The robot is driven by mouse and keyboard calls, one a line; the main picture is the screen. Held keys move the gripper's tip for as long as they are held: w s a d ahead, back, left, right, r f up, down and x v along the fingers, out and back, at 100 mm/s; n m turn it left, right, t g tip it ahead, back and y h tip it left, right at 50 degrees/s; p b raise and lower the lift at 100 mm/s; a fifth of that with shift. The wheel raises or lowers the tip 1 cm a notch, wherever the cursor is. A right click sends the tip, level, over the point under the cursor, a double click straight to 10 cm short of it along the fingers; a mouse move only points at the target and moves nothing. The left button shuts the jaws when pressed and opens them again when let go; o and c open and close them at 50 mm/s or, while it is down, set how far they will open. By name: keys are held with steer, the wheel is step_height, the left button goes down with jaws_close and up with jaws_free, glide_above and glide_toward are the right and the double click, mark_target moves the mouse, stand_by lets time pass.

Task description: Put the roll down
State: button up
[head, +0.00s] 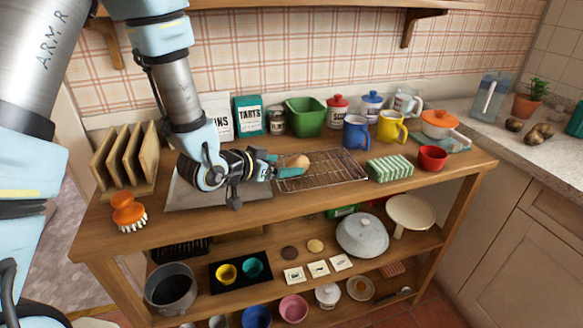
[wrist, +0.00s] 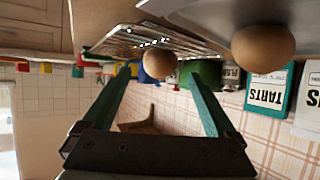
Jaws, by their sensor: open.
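A brown bread roll (head: 298,162) rests at the left end of the wire rack (head: 335,172). My gripper (head: 286,166) is open, its teal fingers reaching from the left to this roll. In the wrist view, which is upside down, the roll (wrist: 160,66) shows between and just beyond the fingertips, against the rack (wrist: 170,40); whether a finger touches it I cannot tell. A second, nearer roll (wrist: 263,48) sits by the grey baking tray (wrist: 225,14), outside the fingers. My arm hides that roll in the head view.
The tray (head: 240,196) lies left of the rack, under my arm. A green striped sponge (head: 390,168), red cup (head: 432,157) and blue mug (head: 356,134) stand near the rack. A green tub (head: 305,116) is behind. A brush (head: 128,210) and wooden rack (head: 125,160) are left.

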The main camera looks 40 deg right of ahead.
steer(key=v, duration=0.6)
steer(key=shift+a+r, duration=0.1)
steer(key=shift+a, duration=0.05)
steer(key=shift+s+a+r, duration=0.2)
steer(key=shift+a, duration=0.25)
